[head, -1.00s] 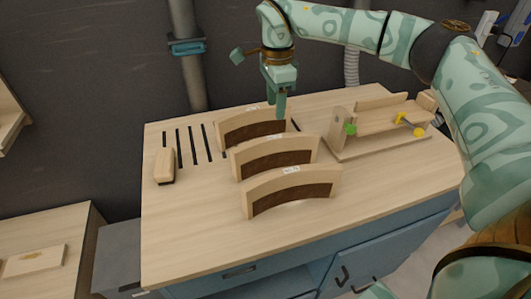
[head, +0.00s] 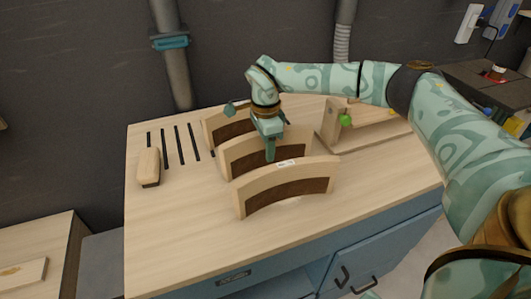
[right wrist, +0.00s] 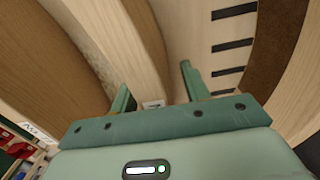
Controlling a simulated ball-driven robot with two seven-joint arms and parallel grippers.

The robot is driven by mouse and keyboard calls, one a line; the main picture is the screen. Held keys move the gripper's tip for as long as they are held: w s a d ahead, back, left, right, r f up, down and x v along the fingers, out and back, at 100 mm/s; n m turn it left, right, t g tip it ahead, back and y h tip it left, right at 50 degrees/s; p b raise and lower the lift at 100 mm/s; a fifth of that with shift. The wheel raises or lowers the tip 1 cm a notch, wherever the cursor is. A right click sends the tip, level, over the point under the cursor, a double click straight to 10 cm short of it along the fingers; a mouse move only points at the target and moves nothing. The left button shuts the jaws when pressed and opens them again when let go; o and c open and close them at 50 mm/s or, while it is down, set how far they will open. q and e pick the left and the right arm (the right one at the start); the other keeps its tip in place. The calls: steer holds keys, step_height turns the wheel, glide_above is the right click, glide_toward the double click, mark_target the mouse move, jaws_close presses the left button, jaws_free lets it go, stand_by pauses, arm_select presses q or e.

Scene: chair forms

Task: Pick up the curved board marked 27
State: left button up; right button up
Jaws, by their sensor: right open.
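Three curved wooden boards with dark faces stand in a row on the table: a back board (head: 225,126), a middle board (head: 240,165) and a front board (head: 290,190). The front board has a white label (head: 285,163) whose number is too small to read. My right gripper (head: 270,153) is open, pointing down at the middle board's top edge and partly covering it. In the right wrist view the open jaws (right wrist: 156,90) have a white label (right wrist: 153,104) between them, its number unreadable. I cannot tell whether the fingers touch the board. My left gripper is not in view.
A wooden block with a dark base (head: 149,166) stands at the table's left, beside several dark slots (head: 181,146). A wooden jig with a green knob (head: 346,120) stands at the back right, partly behind my arm. The table's front left is clear.

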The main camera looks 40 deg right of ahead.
jaws_close()
